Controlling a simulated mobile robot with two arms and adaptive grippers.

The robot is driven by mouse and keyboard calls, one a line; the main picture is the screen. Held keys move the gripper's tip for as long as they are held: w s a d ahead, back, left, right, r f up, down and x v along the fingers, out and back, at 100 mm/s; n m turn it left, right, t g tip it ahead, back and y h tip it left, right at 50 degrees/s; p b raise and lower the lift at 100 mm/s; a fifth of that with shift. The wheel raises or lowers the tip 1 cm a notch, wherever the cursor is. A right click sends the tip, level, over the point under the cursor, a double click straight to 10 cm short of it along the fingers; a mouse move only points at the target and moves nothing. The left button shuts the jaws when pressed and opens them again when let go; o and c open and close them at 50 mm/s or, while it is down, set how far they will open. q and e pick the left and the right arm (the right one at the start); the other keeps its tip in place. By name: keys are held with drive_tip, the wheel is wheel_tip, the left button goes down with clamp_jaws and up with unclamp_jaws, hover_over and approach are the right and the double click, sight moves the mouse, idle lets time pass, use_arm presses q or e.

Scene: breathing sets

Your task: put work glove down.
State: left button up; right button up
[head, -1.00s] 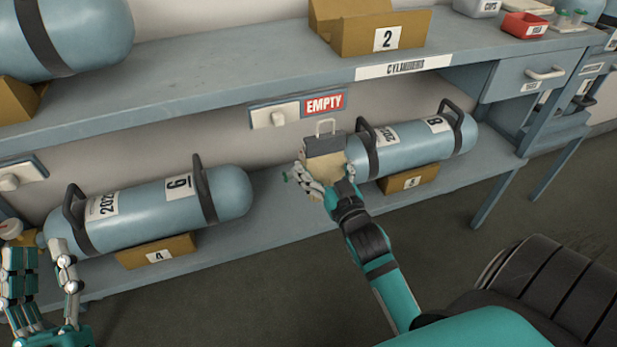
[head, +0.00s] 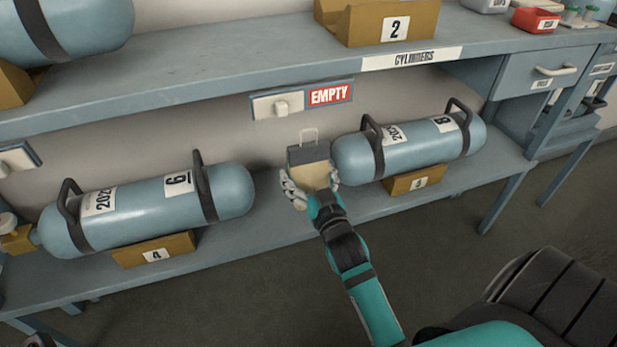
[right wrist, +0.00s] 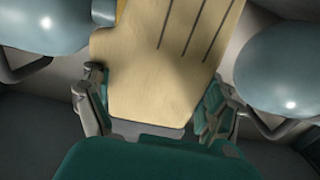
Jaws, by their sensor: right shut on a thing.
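The work glove (head: 313,175) is a tan piece with a grey cuff and a small pale loop at its top. My right gripper (head: 310,186) is shut on it, in front of the lower shelf between two blue cylinders. In the right wrist view the glove (right wrist: 160,75) shows as a pale tan shape with dark lines, between the fingers of my right gripper (right wrist: 155,110). I cannot tell if the glove touches the shelf. My left gripper is not clearly in view.
Cylinder 6 (head: 140,207) lies left on the lower shelf (head: 270,215), and cylinder 8 (head: 420,148) lies right, each on a brown cradle. A switch panel with an EMPTY sign (head: 330,94) is on the wall behind. Bare shelf shows between the cylinders.

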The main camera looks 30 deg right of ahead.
drive_tip(key=shift+f, duration=0.1)
drive_tip(key=shift+f, duration=0.45)
drive_tip(key=o, duration=0.9)
drive_tip(key=shift+o, duration=0.2)
